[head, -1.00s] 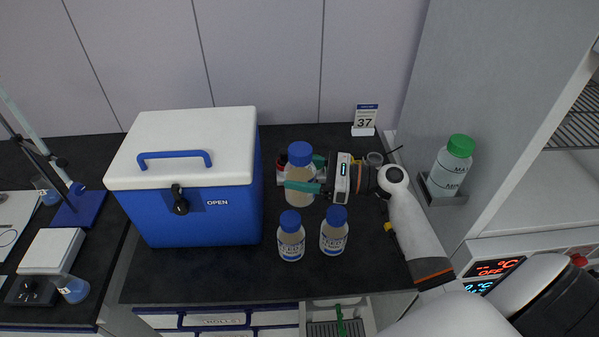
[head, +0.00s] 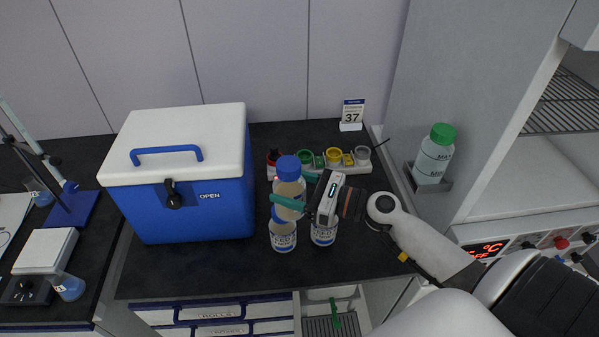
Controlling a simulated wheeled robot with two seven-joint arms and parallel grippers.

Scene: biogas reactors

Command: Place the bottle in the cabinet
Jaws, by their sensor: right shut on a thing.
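My right gripper (head: 297,203) is shut on a blue-capped bottle (head: 290,187) with pale brownish contents, held upright above the dark bench. My left gripper is not in view.
A blue cooler box (head: 190,205) with a white lid stands left of the bottles. A green-capped bottle (head: 434,157) sits in a holder on the cabinet's side. A drawer (head: 334,318) below the bench is open.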

